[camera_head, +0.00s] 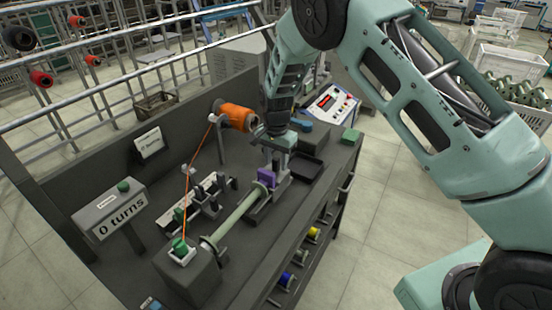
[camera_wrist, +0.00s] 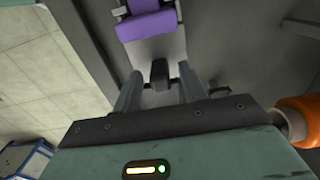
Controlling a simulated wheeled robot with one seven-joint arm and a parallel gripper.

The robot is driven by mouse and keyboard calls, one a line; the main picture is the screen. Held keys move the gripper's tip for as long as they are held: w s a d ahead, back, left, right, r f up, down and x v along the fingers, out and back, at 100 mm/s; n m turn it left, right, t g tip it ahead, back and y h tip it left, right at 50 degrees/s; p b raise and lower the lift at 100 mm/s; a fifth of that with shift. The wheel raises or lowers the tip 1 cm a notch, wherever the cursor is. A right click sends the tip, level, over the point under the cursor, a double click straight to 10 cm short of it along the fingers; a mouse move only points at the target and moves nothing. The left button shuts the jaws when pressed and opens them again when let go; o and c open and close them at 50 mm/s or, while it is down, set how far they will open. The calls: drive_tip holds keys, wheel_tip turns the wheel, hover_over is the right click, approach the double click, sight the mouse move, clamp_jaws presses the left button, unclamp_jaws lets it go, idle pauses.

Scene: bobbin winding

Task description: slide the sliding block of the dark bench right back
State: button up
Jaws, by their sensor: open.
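On the dark bench (camera_head: 235,250), a purple block (camera_head: 266,178) stands at the far end of a pale green rod (camera_head: 236,217). It looks like the sliding block, on a grey base. In the wrist view the purple block (camera_wrist: 146,25) is ahead of my gripper, on a light grey plate. My gripper (camera_head: 277,168) points down just behind the purple block. In the wrist view my gripper (camera_wrist: 160,85) is open, with a dark upright knob (camera_wrist: 160,72) between or just beyond its fingers. I cannot tell whether the fingers touch it.
An orange thread spool (camera_head: 237,115) stands behind, its thread running down to a green piece (camera_head: 180,247) on a box. A "0 turns" display (camera_head: 118,218) stands at left.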

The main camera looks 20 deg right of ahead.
clamp_jaws()
drive_tip(key=shift+w+d, duration=1.05)
drive_tip(key=shift+d, duration=0.25)
unclamp_jaws()
drive_tip(key=shift+r, duration=0.1)
drive_tip(key=shift+r, duration=0.1)
wheel_tip(320, 180, up, 17)
drive_tip(key=b, duration=0.3)
